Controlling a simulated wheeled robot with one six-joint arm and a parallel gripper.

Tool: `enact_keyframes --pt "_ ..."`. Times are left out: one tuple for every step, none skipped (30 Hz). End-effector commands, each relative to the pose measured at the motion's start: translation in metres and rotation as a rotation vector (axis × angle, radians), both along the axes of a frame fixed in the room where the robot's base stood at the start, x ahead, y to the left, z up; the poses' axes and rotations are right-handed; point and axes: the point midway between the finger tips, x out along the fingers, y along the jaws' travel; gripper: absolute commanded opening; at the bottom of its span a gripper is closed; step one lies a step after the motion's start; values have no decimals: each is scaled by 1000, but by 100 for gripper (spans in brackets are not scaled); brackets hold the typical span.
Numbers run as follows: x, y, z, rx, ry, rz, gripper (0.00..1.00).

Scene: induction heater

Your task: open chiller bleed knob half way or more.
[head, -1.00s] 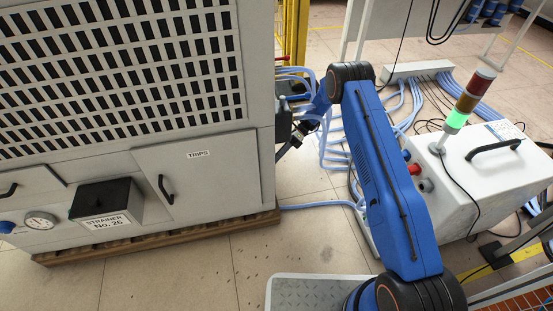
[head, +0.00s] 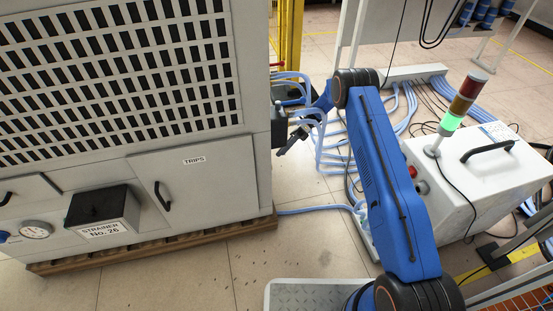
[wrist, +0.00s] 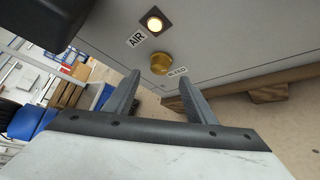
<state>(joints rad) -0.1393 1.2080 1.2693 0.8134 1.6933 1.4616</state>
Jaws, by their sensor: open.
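The bleed knob (wrist: 160,64) is a small round brass knob on the light grey side panel of the chiller (head: 200,180), beside a "BLEED" label (wrist: 178,72). My gripper (wrist: 160,88) is open and empty in the wrist view. Its two dark fingers point toward the panel, with the knob beyond and roughly between their tips, apart from them. The knob is hidden in that view.
An "AIR" label (wrist: 136,40) and a lit round indicator (wrist: 154,23) sit above the knob. A wooden pallet (head: 150,246) is under the chiller. Blue hoses (head: 330,150) run beside it. A white box with a signal lamp (head: 480,170) stands right.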

Motion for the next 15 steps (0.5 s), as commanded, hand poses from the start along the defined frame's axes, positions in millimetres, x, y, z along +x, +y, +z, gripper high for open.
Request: enact_keyframes --pt "8 -7 3 1 -2 -1 50" --pt "12 -11 5 1 -1 -2 50" --pt "18 -16 7 1 -2 -2 50" --pt "22 -20 9 1 0 -2 50" --pt "26 -23 11 1 -1 -2 50" --pt "31 -28 13 1 -1 -1 50" --pt "35 -31 15 1 0 0 50" --pt "39 -35 17 1 0 0 50" --pt "44 -39 19 1 0 -1 50" --pt "47 -42 21 0 -1 -1 50" --pt "50 -45 23 0 0 0 50" --pt "54 -48 24 1 0 1 50" --pt "56 -49 25 1 0 1 50" --pt "58 -51 26 1 0 1 50" --pt "60 -53 27 1 1 1 50"
